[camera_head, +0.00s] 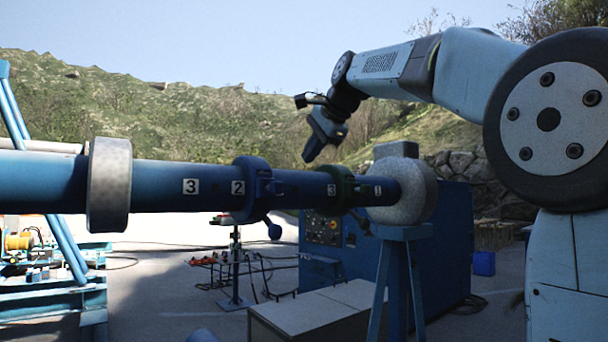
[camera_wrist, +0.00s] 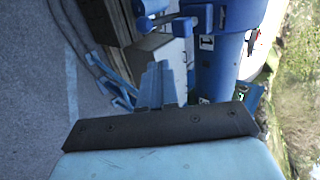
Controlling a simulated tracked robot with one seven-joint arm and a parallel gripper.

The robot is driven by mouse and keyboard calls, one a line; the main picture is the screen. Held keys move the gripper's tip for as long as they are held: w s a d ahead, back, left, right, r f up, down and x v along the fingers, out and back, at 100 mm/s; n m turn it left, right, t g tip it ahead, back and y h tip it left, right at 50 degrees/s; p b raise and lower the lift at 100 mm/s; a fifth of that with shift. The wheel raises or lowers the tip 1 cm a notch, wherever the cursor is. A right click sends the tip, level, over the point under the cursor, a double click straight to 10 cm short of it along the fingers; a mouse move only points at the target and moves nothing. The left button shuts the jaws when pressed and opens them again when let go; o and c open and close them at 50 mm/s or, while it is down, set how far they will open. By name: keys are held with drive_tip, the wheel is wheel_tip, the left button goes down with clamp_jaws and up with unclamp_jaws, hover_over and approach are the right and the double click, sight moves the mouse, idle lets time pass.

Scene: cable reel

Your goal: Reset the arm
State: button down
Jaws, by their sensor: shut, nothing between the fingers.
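My gripper (camera_head: 309,157) hangs from the raised arm, just above and behind the blue horizontal shaft (camera_head: 55,182) in the head view. It looks apart from the shaft and points down. In the wrist view the blue fingers (camera_wrist: 158,72) are together with nothing between them. Part of the shaft, with a number 1 label, shows beyond them in the wrist view.
The shaft carries a grey ring (camera_head: 109,184), a blue collar (camera_head: 252,190) with a handle and a dark green collar (camera_head: 343,188). A blue stand (camera_head: 398,262) supports its right end. A blue cabinet (camera_head: 440,235) and a grey box (camera_head: 318,312) stand nearby. Open air lies above the shaft.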

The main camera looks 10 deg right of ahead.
drive_tip(key=s+d+f+n+g+h, duration=0.1)
drive_tip(key=s+d+f+n, duration=0.3)
drive_tip(key=s+f, duration=0.6)
drive_tip(key=s+d+f+n+h, duration=0.2)
drive_tip(key=s+f, duration=0.8)
drive_tip(key=f, duration=0.5)
drive_tip(key=s+d+f+n+g+h, duration=0.1)
drive_tip(key=s+d+f+n, duration=0.4)
drive_tip(key=s+f, duration=0.4)
wheel_tip(320, 180, down, 5)
drive_tip(key=shift+s+d+r+n+g+h, duration=0.15)
drive_tip(key=shift+s+d+n+g+h, duration=0.2)
drive_tip(key=shift+n, duration=0.25)
